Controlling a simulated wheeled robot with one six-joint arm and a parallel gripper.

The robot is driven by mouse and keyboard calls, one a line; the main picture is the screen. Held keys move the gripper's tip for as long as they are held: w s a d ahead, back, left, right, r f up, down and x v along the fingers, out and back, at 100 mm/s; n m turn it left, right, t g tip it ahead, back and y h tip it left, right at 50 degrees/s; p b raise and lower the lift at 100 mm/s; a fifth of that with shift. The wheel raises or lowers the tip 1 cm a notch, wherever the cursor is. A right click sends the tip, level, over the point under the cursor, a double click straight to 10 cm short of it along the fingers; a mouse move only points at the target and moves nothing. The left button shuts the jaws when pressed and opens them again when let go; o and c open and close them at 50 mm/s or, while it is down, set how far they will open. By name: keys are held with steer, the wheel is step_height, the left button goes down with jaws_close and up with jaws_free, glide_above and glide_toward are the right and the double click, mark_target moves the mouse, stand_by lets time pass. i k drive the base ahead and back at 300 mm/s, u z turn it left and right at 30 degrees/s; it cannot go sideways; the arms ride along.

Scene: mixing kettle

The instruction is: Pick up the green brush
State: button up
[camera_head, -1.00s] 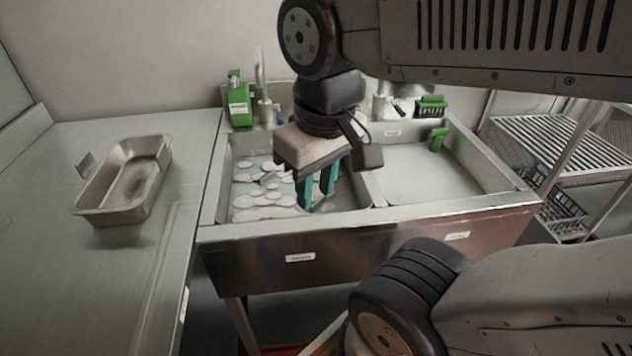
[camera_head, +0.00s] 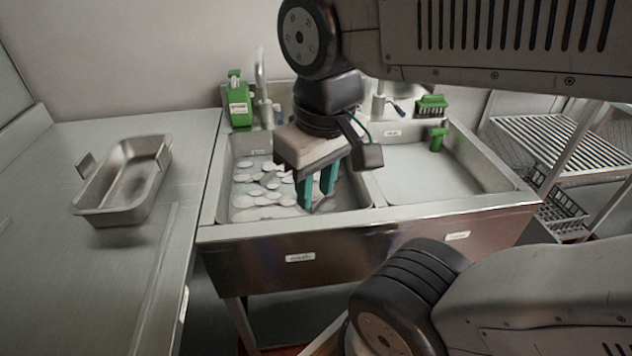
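The green brush (camera_head: 432,102) sits on the back ledge of the sink, behind the right basin, with dark bristles facing down. My gripper (camera_head: 317,207) hangs over the left basin with its two teal fingers pointing down. The fingers are apart, and nothing shows between them. It is well to the left of the brush and nearer the front. My arm crosses the upper right of the view above the brush, which is in plain sight.
The left basin (camera_head: 232,198) holds water with several white foam patches. A green object (camera_head: 437,139) is at the right basin's back wall. A green soap bottle (camera_head: 239,103) stands at the back left. A metal pan (camera_head: 108,216) rests on the left counter. A wire rack (camera_head: 550,140) stands right.

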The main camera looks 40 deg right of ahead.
mark_target(428, 104)
steer(key=z, duration=1.75)
